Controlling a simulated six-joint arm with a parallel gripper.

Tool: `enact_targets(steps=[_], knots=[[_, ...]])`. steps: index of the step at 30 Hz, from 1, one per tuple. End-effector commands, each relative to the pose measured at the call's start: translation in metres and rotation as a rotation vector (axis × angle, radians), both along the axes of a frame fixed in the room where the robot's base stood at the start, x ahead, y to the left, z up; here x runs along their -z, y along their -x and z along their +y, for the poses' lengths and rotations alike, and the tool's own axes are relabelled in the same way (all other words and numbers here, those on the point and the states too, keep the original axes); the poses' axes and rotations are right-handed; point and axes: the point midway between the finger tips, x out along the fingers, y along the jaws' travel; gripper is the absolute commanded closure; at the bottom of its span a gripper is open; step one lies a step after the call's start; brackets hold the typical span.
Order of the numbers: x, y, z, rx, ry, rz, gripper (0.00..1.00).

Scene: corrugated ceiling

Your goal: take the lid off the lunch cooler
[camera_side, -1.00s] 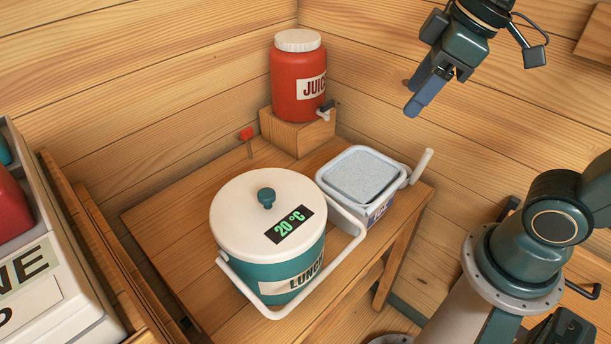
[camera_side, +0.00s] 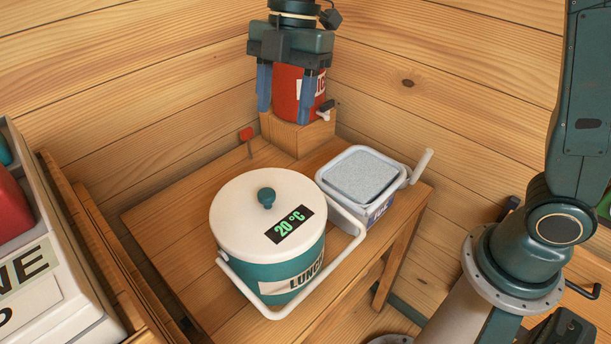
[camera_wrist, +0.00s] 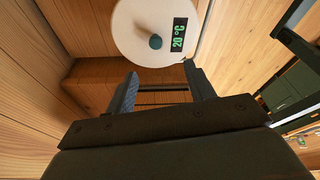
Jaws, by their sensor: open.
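The lunch cooler (camera_side: 291,268) stands on the wooden bench, teal with a white lid (camera_side: 241,210) seated on top. The lid has a teal knob (camera_side: 266,197) and a display reading 20 °C. The cooler's white handle (camera_side: 345,226) is folded down around its side. My gripper (camera_side: 284,102) points down, open and empty, above and behind the cooler, in front of the juice jug in the side view. In the wrist view the lid (camera_wrist: 135,22) and knob (camera_wrist: 155,41) show beyond my open fingers (camera_wrist: 161,88), apart from them.
A red juice jug (camera_side: 286,99) stands on a wooden block (camera_side: 302,140) at the back, partly hidden by my gripper. An ice tub (camera_side: 375,214) with a grey top sits right of the cooler. A small red-topped peg (camera_side: 246,134) stands at the bench's back edge.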

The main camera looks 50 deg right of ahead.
Motion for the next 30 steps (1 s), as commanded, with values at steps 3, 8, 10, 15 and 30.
enact_targets(steps=[3,8,10,15,30], knots=[[0.008,-0.008,0.008,-0.093,-0.004,0.006,0.46],[0.013,-0.012,0.013,-0.146,-0.006,0.009,0.46],[0.013,-0.012,0.013,-0.151,-0.007,0.009,0.46],[0.014,-0.012,0.014,-0.150,-0.008,0.009,0.46],[0.068,-0.006,0.027,-0.148,-0.006,0.012,0.46]])
